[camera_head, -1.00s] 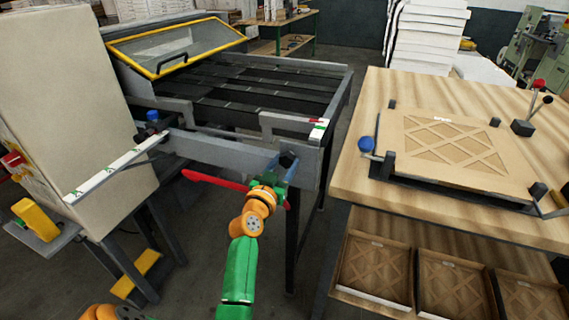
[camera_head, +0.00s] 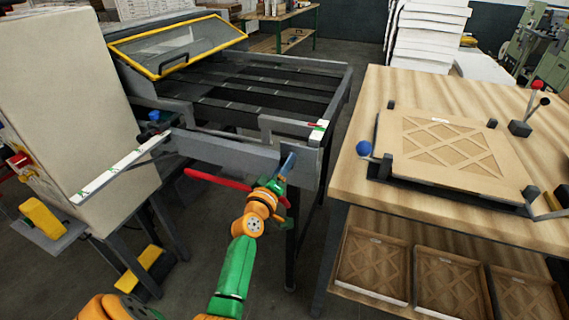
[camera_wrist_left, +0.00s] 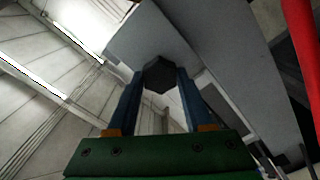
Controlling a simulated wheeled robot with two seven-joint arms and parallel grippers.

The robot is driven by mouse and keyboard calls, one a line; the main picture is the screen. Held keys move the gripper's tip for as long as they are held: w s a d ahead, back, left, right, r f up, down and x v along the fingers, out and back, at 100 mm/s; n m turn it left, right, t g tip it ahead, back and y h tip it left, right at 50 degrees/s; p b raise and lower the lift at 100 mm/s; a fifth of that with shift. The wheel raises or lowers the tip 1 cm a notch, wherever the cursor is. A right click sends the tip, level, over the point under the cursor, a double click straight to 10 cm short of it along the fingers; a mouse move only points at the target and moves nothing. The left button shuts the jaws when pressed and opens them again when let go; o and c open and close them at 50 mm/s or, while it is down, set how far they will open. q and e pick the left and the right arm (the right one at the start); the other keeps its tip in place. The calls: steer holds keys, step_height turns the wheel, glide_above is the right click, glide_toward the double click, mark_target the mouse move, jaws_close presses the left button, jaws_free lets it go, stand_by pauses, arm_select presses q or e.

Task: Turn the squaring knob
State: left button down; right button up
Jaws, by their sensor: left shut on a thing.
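The squaring knob (camera_wrist_left: 158,75) is a small dark faceted knob on the grey front rail (camera_head: 225,158) of the machine. In the wrist view it sits between the two blue fingertips. My left gripper (camera_head: 287,165) reaches up to the right end of the rail and is shut on the knob. The gripper also shows in the wrist view (camera_wrist_left: 156,78). In the head view the fingers largely hide the knob. My right gripper is out of view.
A red bar (camera_head: 217,180) runs close beside my left gripper, below the rail. A yellow-framed clear cover (camera_head: 180,47) stands over the machine's back left. To the right, a wooden table (camera_head: 420,95) holds a framed filter panel (camera_head: 450,145); boxed filters lie on its lower shelf.

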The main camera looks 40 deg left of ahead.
arm_select(q)
steer(key=shift+n+p, duration=0.5)
steer(key=shift+n, duration=3.2)
steer(key=shift+f, duration=0.1)
steer(key=shift+c, duration=1.5)
jaws_free()
steer(key=v, duration=0.7)
